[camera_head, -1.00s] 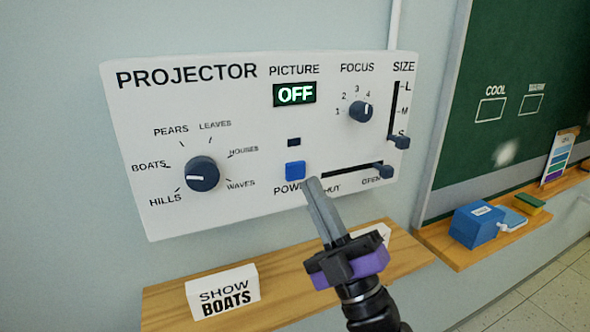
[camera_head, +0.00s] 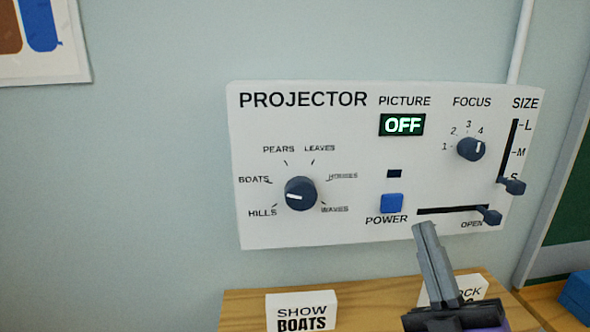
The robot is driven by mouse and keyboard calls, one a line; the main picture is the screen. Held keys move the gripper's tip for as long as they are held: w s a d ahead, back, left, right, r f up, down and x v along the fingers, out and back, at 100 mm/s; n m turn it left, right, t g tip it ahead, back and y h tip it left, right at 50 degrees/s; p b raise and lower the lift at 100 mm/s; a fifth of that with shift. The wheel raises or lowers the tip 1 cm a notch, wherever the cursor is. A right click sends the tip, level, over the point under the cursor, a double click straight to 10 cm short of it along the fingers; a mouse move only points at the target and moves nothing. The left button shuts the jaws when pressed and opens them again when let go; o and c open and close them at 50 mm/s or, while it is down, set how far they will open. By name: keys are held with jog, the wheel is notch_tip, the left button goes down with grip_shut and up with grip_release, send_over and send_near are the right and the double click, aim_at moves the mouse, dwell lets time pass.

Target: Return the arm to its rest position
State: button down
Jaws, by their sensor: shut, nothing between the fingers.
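My gripper (camera_head: 425,228) is at the lower right, its two grey fingers together and empty. The rest of the arm is cut off by the bottom edge.
The panel has a dark picture knob (camera_head: 301,194), a blue power button (camera_head: 391,203), a focus knob (camera_head: 471,149), and sliders near S and OPEN. Its display (camera_head: 402,125) reads OFF. Below, a wooden shelf (camera_head: 240,308) holds a "SHOW BOATS" sign (camera_head: 302,311).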

jog(key=s+f+m+g+h, duration=0.4)
jog(key=s+f+m+g, duration=0.7)
jog(key=s+f, duration=1.7)
jog(key=s+m, duration=0.2)
jog(key=s, duration=0.1)
jog(key=shift+s+a+g+h, duration=0.2)
jog(key=shift+a+g+h, duration=0.1)
jog(key=shift+a+g, duration=0.1)
